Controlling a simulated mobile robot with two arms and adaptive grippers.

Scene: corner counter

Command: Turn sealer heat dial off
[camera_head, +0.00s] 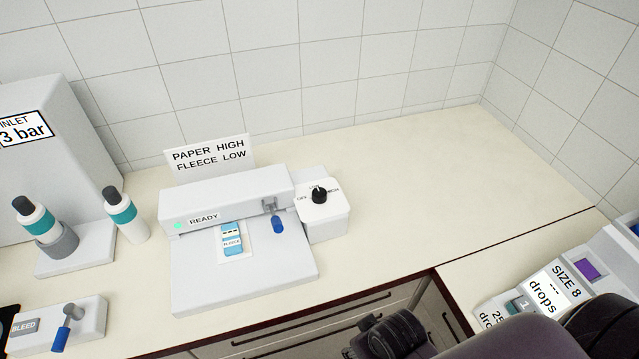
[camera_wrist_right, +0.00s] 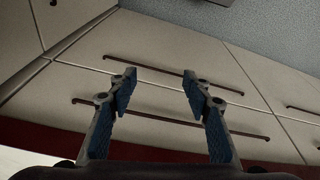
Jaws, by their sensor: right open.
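The sealer (camera_head: 225,200) stands on the counter, a white machine with a green light and a READY label. Its heat dial (camera_head: 319,194) is a black knob on the white box at its right side, with "OFF" printed at the left and other marks partly hidden by the knob. A blue-handled lever (camera_head: 277,222) hangs at the sealer's front right. A blue and white packet labelled FLEECE (camera_head: 232,240) lies on the sealer's bed. My right gripper (camera_wrist_right: 160,85) is open and empty in the wrist view, facing drawer fronts. My left gripper is not in view.
A sign (camera_head: 210,156) reads PAPER HIGH, FLEECE LOW. Two bottles (camera_head: 125,217) (camera_head: 37,220) and a BLEED unit (camera_head: 58,326) stand at left. Counter (camera_head: 420,170) right of the dial is clear. Drawers (camera_head: 330,320) are below the front edge.

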